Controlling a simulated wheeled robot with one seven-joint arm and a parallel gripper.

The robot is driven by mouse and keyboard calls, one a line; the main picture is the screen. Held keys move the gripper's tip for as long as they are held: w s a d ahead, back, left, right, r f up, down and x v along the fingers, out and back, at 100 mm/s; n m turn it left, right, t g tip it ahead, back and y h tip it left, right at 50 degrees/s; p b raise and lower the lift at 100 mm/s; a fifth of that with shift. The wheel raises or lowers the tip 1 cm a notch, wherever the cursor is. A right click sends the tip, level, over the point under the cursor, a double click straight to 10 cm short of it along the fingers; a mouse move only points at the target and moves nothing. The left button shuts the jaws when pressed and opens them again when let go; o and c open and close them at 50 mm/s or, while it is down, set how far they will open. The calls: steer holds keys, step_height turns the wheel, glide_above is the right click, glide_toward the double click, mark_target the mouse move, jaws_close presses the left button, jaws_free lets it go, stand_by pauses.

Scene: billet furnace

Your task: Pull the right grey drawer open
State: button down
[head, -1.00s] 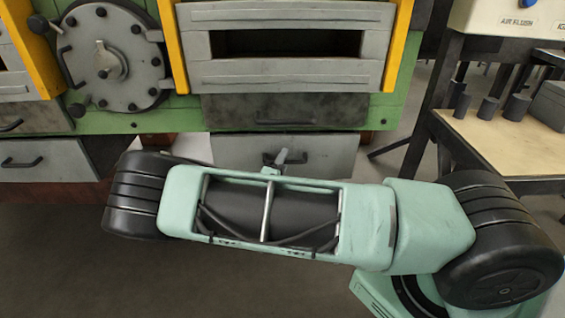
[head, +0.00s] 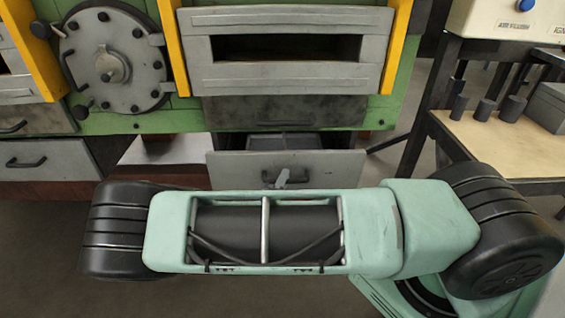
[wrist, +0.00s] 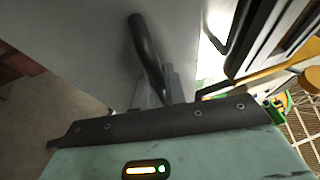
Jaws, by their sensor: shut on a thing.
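The right grey drawer (head: 327,168) is under the green furnace in the head view. It stands partly open, and its hollow inside shows behind the front panel. My gripper (head: 281,178) is at the drawer's dark handle (head: 268,174), mostly hidden behind my arm. In the wrist view the grey drawer front (wrist: 85,35) fills the upper left. The black curved handle (wrist: 147,50) runs down to my gripper (wrist: 160,92), which is shut on it.
A second grey drawer (head: 45,163) at the left is closed. A dark drawer (head: 285,111) sits above the open one. A wooden-topped table (head: 490,145) with several dark cylinders and a grey box stands at the right. The floor in front of the furnace is partly clear.

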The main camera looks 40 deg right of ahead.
steer(key=s+a+p, duration=0.1)
steer(key=s+a, duration=0.6)
steer(key=s, duration=0.3)
steer(key=s+a+p, duration=0.1)
steer(key=s+a, duration=0.6)
steer(key=s, duration=0.4)
steer(key=shift+s+a+p, duration=0.25)
steer(key=shift+a+p, duration=0.05)
steer(key=c, duration=1.5)
jaws_free()
steer(key=shift+o, duration=0.2)
steer(key=b+v, duration=0.2)
steer(key=v, duration=1.5)
steer(key=shift+s+b, duration=0.15)
steer(key=shift+b, duration=0.25)
steer(key=shift+a, duration=0.1)
